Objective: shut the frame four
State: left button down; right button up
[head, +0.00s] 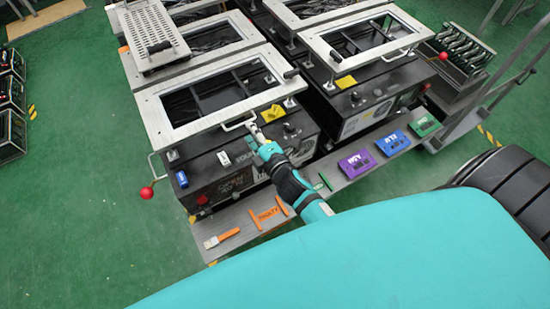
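The front left fixture is a black box (205,168) with lettering on its front that seems to read "FOUR". A pale metal frame (172,128) with an open middle sits above this box, its front edge apparently raised. A thin handle (238,126) sticks out from the frame's front edge. My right gripper (254,130) is right at the handle's right end. At this size I cannot tell whether its fingers are around the handle or only beside it. A lever with a red ball (146,192) hangs at the box's left side. My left gripper is not in view.
A similar framed fixture (385,65) stands to the right, with more behind. A slotted plate (152,35) lies at the back left.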

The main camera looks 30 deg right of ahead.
jog(key=p+v, duration=0.2)
jog(key=v, duration=1)
dwell(0.7)
jog(key=shift+r, duration=0.1)
dwell(0.3)
jog(key=v, duration=1.2)
